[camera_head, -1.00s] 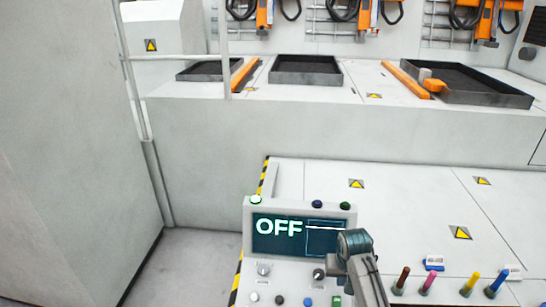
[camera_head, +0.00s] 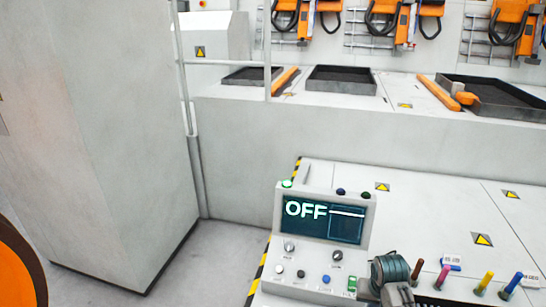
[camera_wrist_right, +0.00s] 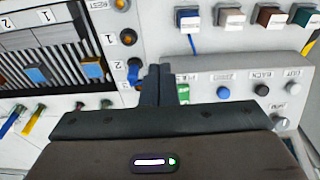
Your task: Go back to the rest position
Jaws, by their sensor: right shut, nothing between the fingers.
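My right gripper (camera_wrist_right: 165,85) is shut and empty in the right wrist view. Its dark fingers are pressed together in front of the labelled button panel. From this angle I cannot tell whether they touch the panel. In the head view, part of my right arm shows at the lower right corner of the control console (camera_head: 325,232), and its fingers cannot be made out there. The console screen (camera_head: 330,218) reads OFF. My left gripper is not in view.
Brown (camera_head: 418,268), pink (camera_head: 442,277), yellow (camera_head: 485,283) and blue (camera_head: 513,285) pegs stand right of my right arm. Dark trays (camera_head: 340,80) rest on the raised bench behind. A tall grey cabinet (camera_head: 110,150) fills the left, with bare floor (camera_head: 220,250) beside the console.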

